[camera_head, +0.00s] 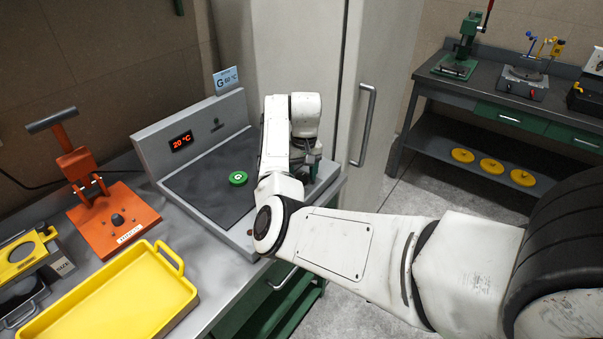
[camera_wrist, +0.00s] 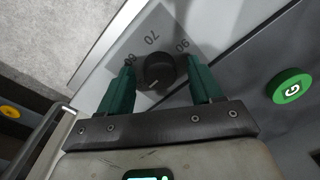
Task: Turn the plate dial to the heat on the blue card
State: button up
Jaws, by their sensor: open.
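The plate dial (camera_wrist: 157,70) is a round black knob on a grey scale panel in the wrist view. The numeral 70 stands above it, with other numerals at either side partly covered or hard to read. My gripper (camera_wrist: 161,80) is open, one green finger on each side of the dial; I cannot tell whether either touches it. The blue card (camera_head: 226,79) on the plate's back panel seems to read G 60 °C, in small print. The red display (camera_head: 181,142) reads 20 °C. In the head view my arm hides the dial.
A green disc marked G (camera_head: 238,178) lies on the dark plate (camera_head: 205,185); it also shows in the wrist view (camera_wrist: 292,86). An orange press (camera_head: 112,213) and a yellow tray (camera_head: 110,295) stand left. A tall pale cabinet (camera_head: 335,60) is close behind the arm.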

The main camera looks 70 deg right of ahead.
jog(key=c, duration=1.1)
jog(key=shift+o, duration=0.2)
jog(key=shift+m, duration=0.3)
jog(key=m+p, duration=0.2)
jog(key=m, duration=0.3)
jog(key=shift+r, duration=0.1)
jog(key=m+p, duration=0.1)
jog(key=m, duration=0.5)
jog(key=shift+a+h, duration=0.1)
jog(key=shift+h, duration=0.2)
jog(key=o, duration=1.1)
jog(key=shift+c, duration=0.2)
